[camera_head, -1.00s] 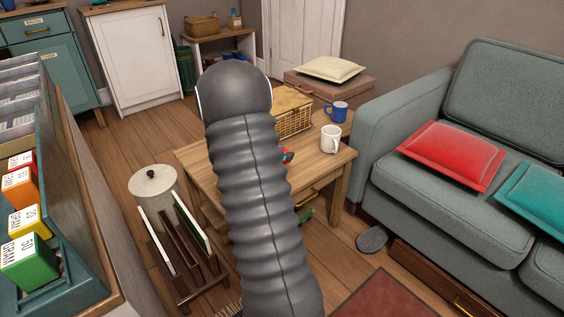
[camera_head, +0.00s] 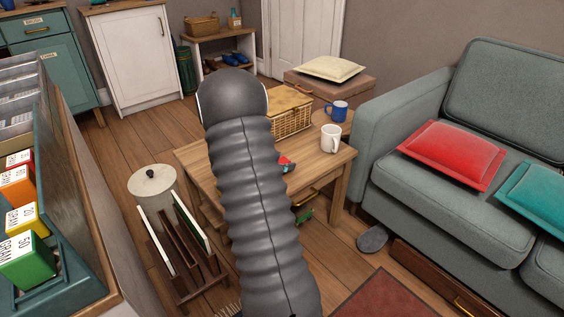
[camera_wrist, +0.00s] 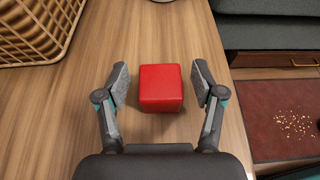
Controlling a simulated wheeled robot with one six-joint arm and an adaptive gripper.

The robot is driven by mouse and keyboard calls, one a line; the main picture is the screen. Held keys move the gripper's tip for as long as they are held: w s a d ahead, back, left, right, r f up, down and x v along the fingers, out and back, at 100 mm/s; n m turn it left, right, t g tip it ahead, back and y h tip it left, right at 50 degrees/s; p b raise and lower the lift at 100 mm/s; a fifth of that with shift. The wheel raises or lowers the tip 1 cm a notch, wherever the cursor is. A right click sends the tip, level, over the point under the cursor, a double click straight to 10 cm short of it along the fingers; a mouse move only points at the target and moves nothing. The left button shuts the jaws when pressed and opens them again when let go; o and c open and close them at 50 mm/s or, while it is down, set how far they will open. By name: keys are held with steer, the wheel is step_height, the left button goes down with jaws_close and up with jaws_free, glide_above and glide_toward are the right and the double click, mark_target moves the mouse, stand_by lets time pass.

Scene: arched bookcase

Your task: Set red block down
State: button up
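The red block (camera_wrist: 161,88) sits on the wooden table top (camera_wrist: 75,100) in the wrist view. My gripper (camera_wrist: 160,77) is open around it, with one finger on each side and a visible gap between each finger and the block. In the head view my arm covers much of the table (camera_head: 325,160). A small red patch (camera_head: 286,163) shows just right of my arm there; most of the block and gripper are hidden.
The sofa (camera_head: 400,126) is close on the right. A rack (camera_head: 186,262) and a lidded bin (camera_head: 153,185) stand left of the table.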

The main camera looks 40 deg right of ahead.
steer(key=shift+r, duration=0.15)
steer(key=shift+a+r, duration=0.1)
steer(key=shift+a, duration=0.15)
steer(key=v, duration=1.1)
steer(key=shift+p, duration=0.35)
steer(key=shift+s+a+r, duration=0.1)
steer(key=shift+a+r, duration=0.25)
steer(key=shift+a, duration=0.05)
steer(key=s+a+r+m+t+y, duration=0.2)
steer(key=s+a+r+m+y, duration=0.2)
steer(key=s+a, duration=0.3)
steer(key=s+a+r+m+t+y, duration=0.2)
steer(key=s+a+r+m+y, duration=0.3)
steer(key=a, duration=0.8)
steer(key=s+a+r+m+t+y, duration=0.3)
steer(key=s+a+m, duration=0.4)
steer(key=s+a, duration=0.3)
steer(key=shift+a+r+m+y, duration=0.3)
steer(key=shift+a+r+y, duration=0.05)
steer(key=shift+r+y, duration=0.4)
